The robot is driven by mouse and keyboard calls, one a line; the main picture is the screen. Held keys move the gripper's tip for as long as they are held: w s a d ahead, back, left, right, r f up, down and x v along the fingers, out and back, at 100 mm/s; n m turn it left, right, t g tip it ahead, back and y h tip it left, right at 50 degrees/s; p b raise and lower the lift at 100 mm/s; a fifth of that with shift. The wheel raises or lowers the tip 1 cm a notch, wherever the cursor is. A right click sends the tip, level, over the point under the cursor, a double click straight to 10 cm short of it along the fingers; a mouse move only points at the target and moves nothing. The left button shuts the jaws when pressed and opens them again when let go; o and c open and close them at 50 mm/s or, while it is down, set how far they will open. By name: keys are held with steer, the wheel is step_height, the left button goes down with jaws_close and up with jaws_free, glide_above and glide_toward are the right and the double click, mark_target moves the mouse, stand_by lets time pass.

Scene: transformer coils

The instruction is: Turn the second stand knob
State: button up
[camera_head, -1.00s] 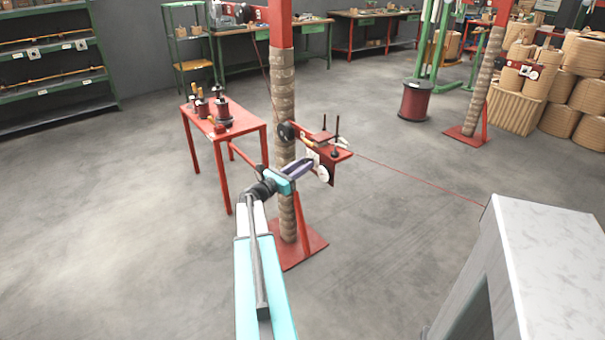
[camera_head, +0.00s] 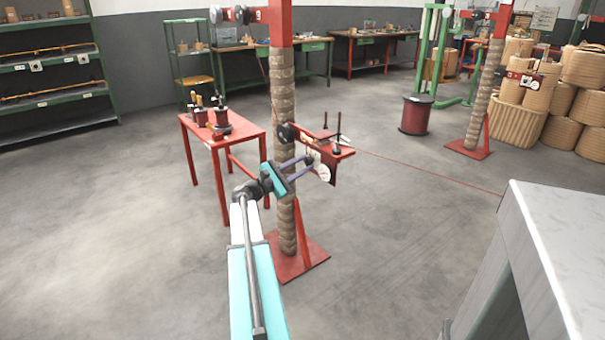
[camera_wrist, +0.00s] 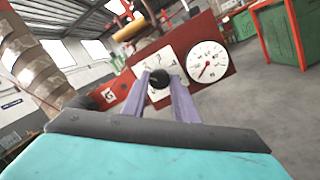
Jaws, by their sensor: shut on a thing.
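The near stand has a wrapped post (camera_head: 284,105) and a red panel (camera_head: 335,155) on its arm. In the wrist view, the black round knob (camera_wrist: 159,79) sits in front of a white marked plate (camera_wrist: 165,65) on the red panel (camera_wrist: 215,35). A white gauge (camera_wrist: 207,61) with a red needle is beside it; it also shows in the head view (camera_head: 323,172). My gripper (camera_wrist: 158,84) has its two purple fingers shut on the knob, one on each side.
A red table (camera_head: 205,135) with spools stands behind left of the post. A grey-white block (camera_head: 560,225) fills the lower right. A red line runs across the floor to the right. A second wrapped stand (camera_head: 486,95) and rope coils (camera_head: 590,64) stand farther back.

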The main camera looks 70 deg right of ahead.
steer(key=m+b, duration=0.4)
steer(key=m+g+b, duration=0.1)
steer(key=m+b, duration=0.1)
steer(key=m, duration=0.1)
steer(key=shift+w+d+f+y, duration=0.15)
steer(key=shift+f+y, duration=0.1)
steer(key=shift+y, duration=0.15)
steer(key=m+b, duration=0.2)
steer(key=m, duration=0.1)
steer(key=m+y+b, duration=0.1)
steer(key=m+b, duration=0.1)
steer(key=m, duration=0.1)
steer(key=shift+w+r+g, duration=0.1)
steer(key=shift+g, duration=0.2)
steer(key=m+y+b, duration=0.1)
steer(key=m+b, duration=0.4)
steer(key=m, duration=0.1)
steer(key=shift+r+m, duration=0.1)
steer(key=shift+m, duration=0.3)
steer(key=shift+r+m+y+b, duration=0.15)
steer(key=shift+m+b, duration=0.6)
steer(key=shift+m, duration=0.5)
steer(key=shift+r+m+y+b, duration=0.15)
steer(key=shift+m+b, duration=0.6)
steer(key=shift+m, duration=0.5)
steer(key=o, duration=1.1)
steer(key=shift+c, duration=0.2)
